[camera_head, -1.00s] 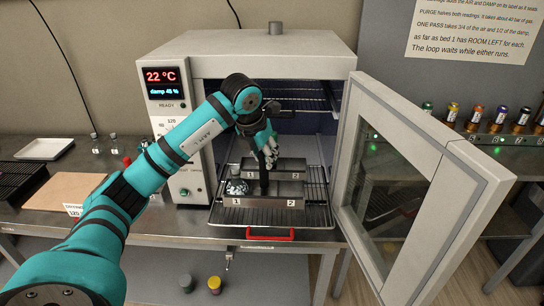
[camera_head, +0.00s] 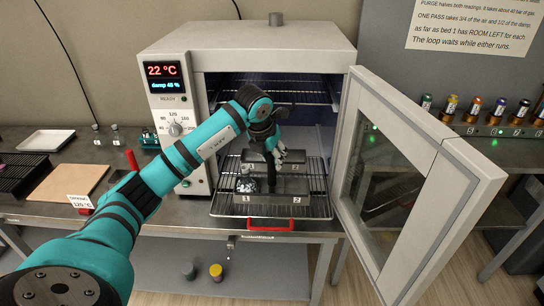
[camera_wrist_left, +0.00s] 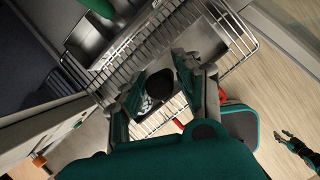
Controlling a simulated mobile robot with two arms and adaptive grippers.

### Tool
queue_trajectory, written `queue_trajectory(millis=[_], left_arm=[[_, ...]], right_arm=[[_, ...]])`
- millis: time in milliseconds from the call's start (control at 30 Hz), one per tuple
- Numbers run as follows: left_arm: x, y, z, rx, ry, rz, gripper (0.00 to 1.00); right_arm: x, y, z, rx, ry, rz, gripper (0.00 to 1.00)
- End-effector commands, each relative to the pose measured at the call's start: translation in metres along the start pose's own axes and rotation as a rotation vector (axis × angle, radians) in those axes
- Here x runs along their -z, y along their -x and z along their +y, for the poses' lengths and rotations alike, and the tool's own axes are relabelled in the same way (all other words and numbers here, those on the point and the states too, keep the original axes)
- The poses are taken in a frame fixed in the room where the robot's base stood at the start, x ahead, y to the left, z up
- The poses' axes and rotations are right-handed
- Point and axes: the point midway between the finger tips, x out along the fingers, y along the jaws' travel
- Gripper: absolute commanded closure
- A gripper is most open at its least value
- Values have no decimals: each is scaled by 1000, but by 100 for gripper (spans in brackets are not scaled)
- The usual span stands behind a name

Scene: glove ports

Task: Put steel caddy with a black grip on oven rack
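The steel caddy (camera_head: 270,198) is an open box with compartments marked 1 and 2 and an upright black grip (camera_head: 270,172) in the middle. It is over the pulled-out oven rack (camera_head: 222,208), near its front; I cannot tell whether its base touches the wires. My left gripper (camera_head: 274,155) is at the top of the grip and appears shut on it. In the left wrist view the dark grip (camera_wrist_left: 184,76) lies between the fingers. A glass jar with speckled contents (camera_head: 246,185) sits in compartment 1.
The oven door (camera_head: 405,180) stands wide open at the right. A red handle (camera_head: 271,225) is at the rack's front. Higher racks (camera_head: 300,95) are inside the oven. A tan board (camera_head: 70,182) and a white tray (camera_head: 46,140) lie on the left bench.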

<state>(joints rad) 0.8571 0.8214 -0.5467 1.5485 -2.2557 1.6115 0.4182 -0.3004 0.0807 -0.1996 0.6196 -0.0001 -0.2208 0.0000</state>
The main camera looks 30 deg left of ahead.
Motion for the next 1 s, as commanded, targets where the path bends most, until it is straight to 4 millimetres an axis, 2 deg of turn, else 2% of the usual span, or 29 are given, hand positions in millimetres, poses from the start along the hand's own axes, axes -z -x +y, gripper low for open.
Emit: queue_trajectory(millis=[100,333,467,567,800,1000], left_arm=[[0,0,0,0,0,0,52],[0,1,0,0,0,0,52],[-1,9,0,0,0,-3,52],[-2,24,0,0,-1,-6,52],[-2,77,0,0,0,-7,52],[-2,109,0,0,0,-3,52]], right_arm=[[0,0,0,0,0,-1,60],[0,1,0,0,0,0,60],[0,-1,0,0,0,0,60],[-1,-5,0,0,0,0,60],[-1,-14,0,0,0,1,60],[-1,-18,0,0,0,1,60]])
